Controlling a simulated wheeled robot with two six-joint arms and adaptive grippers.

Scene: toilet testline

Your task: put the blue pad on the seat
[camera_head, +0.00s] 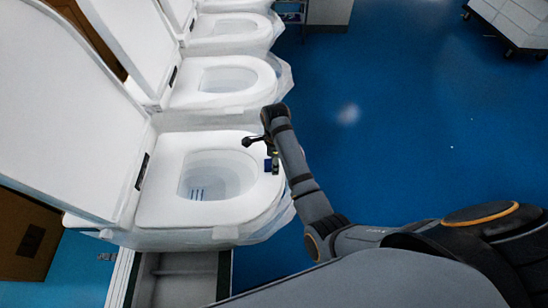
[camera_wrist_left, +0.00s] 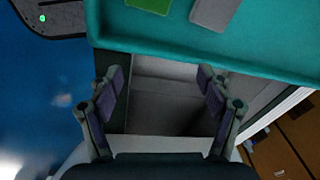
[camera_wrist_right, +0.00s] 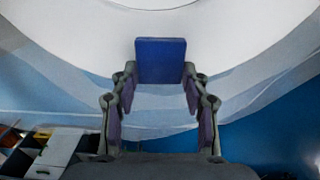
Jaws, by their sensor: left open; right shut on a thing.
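The blue pad (camera_wrist_right: 160,60) is a small square held between the fingertips of my right gripper (camera_wrist_right: 159,80) in the right wrist view. In the head view the pad (camera_head: 268,165) shows small beside my right gripper (camera_head: 272,150), at the right rim of the nearest toilet's white seat (camera_head: 165,190). The seat (camera_wrist_right: 235,30) fills the upper part of the right wrist view behind the pad. I cannot tell whether the pad touches it. My left gripper (camera_wrist_left: 160,85) is open and empty in the left wrist view, and is not in the head view.
More toilets with raised lids stand in a row behind (camera_head: 222,82). The raised lid (camera_head: 60,110) is left of the nearest seat. A teal tray (camera_wrist_left: 200,40) with a green piece (camera_wrist_left: 148,4) lies near my left gripper.

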